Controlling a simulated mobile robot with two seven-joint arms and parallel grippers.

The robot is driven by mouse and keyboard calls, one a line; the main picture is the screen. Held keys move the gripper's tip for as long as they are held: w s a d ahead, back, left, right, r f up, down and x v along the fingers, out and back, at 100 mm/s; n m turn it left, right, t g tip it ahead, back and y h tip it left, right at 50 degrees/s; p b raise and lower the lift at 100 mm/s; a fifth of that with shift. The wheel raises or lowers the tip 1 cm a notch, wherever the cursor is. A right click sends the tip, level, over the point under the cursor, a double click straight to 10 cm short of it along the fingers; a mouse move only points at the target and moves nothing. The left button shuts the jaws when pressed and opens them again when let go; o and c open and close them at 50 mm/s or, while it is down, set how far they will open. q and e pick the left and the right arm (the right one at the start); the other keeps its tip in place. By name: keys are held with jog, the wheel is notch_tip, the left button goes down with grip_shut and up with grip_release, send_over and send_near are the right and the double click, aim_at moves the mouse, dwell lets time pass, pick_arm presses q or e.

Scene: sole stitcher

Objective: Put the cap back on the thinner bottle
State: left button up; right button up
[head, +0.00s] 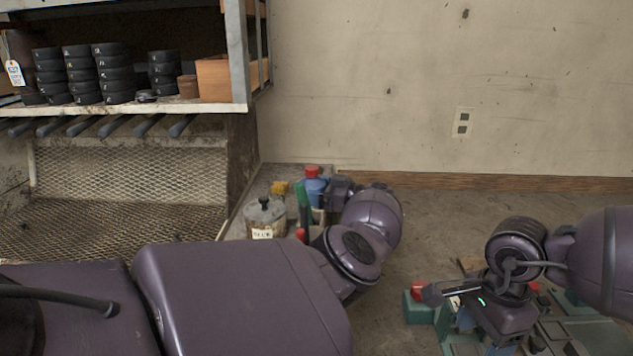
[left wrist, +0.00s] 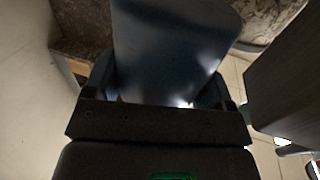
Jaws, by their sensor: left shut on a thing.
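A blue bottle (head: 315,186) with a red top (head: 312,172) stands among the things by the wall in the head view. My left gripper (head: 332,188) is at its right side, and its fingertips are partly hidden. In the left wrist view a smooth dark-blue body (left wrist: 170,50), seemingly this bottle, fills the space between the fingers, which are shut on it. My right gripper (head: 436,293) is low at the right, over green equipment. A separate cap cannot be made out.
Shelves with stacked black rolls (head: 110,75) are at the upper left. A green box with a red part (head: 418,290) sits beside my right gripper.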

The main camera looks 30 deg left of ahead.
pick_arm(q)
jog(key=shift+f, duration=0.95)
pick_arm(e)
jog(key=shift+f, duration=0.7)
pick_arm(q)
jog(key=shift+f+b, duration=0.25)
jog(key=shift+b, duration=0.05)
jog(key=o, duration=1.7)
pick_arm(e)
jog(key=shift+f, duration=0.2)
jog(key=shift+r, duration=0.1)
